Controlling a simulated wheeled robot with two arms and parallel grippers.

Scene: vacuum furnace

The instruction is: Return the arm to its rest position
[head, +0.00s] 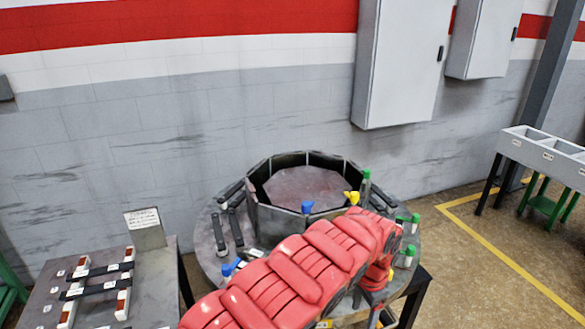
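A red, ribbed arm of mine (300,270) rises from the bottom middle towards the right and bends down at its far end. It passes over the front right of a round grey furnace base (208,250). A dark, many-sided open chamber (268,222) stands on this base. I cannot see gripper fingers on this arm, and I cannot tell which arm it is. No other arm shows. The arm hides part of the base's front and right side.
Black bars (218,232) and blue (307,207), yellow (352,198) and green (366,174) capped parts surround the chamber. A grey table (150,300) at left holds black bars on white-and-red blocks and a sign (146,222). A grey bin table (545,160) stands far right. Floor between is clear.

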